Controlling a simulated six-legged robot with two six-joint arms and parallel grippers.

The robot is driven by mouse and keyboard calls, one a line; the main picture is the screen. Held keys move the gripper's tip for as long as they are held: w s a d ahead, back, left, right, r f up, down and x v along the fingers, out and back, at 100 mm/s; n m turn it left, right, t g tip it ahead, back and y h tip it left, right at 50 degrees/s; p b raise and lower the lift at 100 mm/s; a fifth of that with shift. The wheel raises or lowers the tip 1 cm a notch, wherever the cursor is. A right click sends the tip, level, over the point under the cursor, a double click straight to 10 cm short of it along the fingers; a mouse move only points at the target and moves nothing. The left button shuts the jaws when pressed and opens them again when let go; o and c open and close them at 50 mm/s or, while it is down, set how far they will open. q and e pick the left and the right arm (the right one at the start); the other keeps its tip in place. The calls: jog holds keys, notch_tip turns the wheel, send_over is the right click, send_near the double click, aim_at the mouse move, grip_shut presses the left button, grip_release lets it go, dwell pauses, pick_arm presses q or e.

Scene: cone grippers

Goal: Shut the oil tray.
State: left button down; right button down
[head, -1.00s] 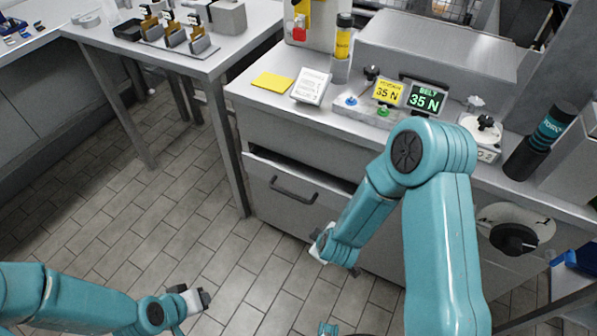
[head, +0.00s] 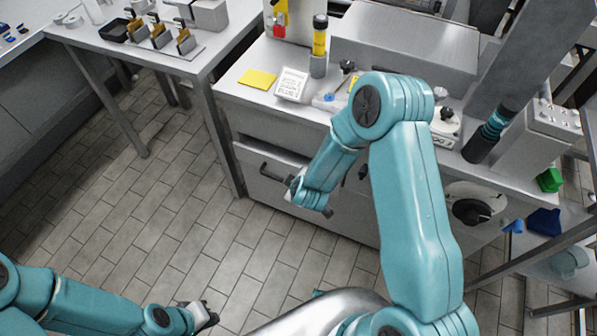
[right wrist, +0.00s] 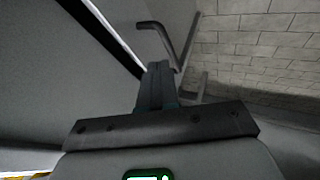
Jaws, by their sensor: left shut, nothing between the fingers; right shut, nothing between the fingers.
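The oil tray (head: 249,183) appears to be the grey drawer in the bench front, with a dark bar handle (head: 267,173). A dark gap shows along its top edge, so it stands a little open. My right gripper (head: 293,190) is in front of the drawer by the handle, partly hidden by its own arm. In the right wrist view its shut, empty fingers (right wrist: 157,84) reach towards the drawer front beside the handle (right wrist: 166,45); I cannot tell whether they touch. My left gripper (head: 207,314) is shut and empty, low over the floor, away from the drawer.
The bench top holds a yellow pad (head: 257,79), a white block (head: 292,84), a yellow bottle (head: 319,40) and a dark cylinder (head: 490,132). A side table (head: 190,68) stands at the left. The tiled floor (head: 150,220) before the drawer is clear.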

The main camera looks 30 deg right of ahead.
aim_at(296, 172)
jog(key=w+d+f, duration=0.2)
jog(key=w+f, duration=0.2)
jog(key=w, duration=0.1)
jog(key=shift+d+f, duration=0.25)
jog(key=shift+d, duration=0.15)
jog(key=shift+w+d, duration=0.35)
jog(key=shift+d, duration=0.15)
jog(key=w+d, duration=0.2)
jog(key=d, duration=0.1)
jog(key=shift+w+d, duration=0.25)
jog(key=shift+w, duration=0.05)
jog(key=shift+w+d+r, duration=0.15)
jog(key=shift+d, duration=0.05)
